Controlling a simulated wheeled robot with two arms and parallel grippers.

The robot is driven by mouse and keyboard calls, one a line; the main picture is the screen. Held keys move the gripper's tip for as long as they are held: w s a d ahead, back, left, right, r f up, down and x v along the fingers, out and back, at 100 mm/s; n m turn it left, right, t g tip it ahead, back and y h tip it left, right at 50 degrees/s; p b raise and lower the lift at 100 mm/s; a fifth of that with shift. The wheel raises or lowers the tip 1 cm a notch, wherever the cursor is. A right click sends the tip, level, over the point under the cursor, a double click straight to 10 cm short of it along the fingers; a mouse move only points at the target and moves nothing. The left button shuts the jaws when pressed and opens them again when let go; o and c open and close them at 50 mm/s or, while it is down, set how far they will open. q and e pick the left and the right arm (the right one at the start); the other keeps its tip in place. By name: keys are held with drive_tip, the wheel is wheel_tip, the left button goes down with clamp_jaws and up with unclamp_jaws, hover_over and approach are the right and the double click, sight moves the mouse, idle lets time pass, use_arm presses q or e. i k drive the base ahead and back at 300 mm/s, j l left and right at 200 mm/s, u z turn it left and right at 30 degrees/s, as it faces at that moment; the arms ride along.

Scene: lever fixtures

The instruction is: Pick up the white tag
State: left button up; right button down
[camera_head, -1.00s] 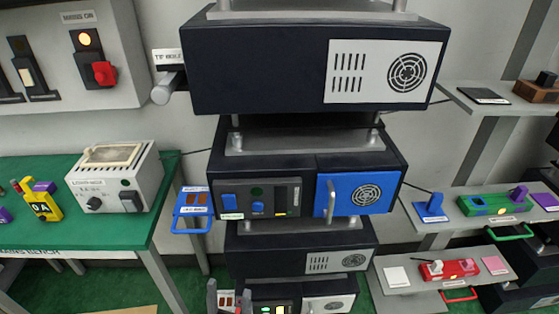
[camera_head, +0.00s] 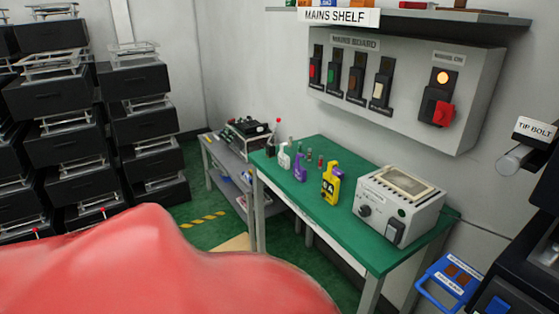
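A small white tag (camera_head: 284,158) stands at the far left part of the green table (camera_head: 305,205). Beside it to the right are a purple tag (camera_head: 300,168) and a larger yellow tag (camera_head: 331,184) with dark markings. The white tag is small in view, and its lettering is not readable. Neither of my grippers shows in the head view.
A white-grey instrument box (camera_head: 399,205) stands on the table's right part. The mains board (camera_head: 395,85) hangs above. A grey bench (camera_head: 226,172) stands behind left, near stacked black units (camera_head: 140,130). A large red surface close to the camera covers the lower left.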

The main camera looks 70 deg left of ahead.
sight(284, 160)
drive_tip(key=u, duration=2.2)
drive_tip(key=i+j, duration=0.15)
drive_tip(key=i, duration=0.1)
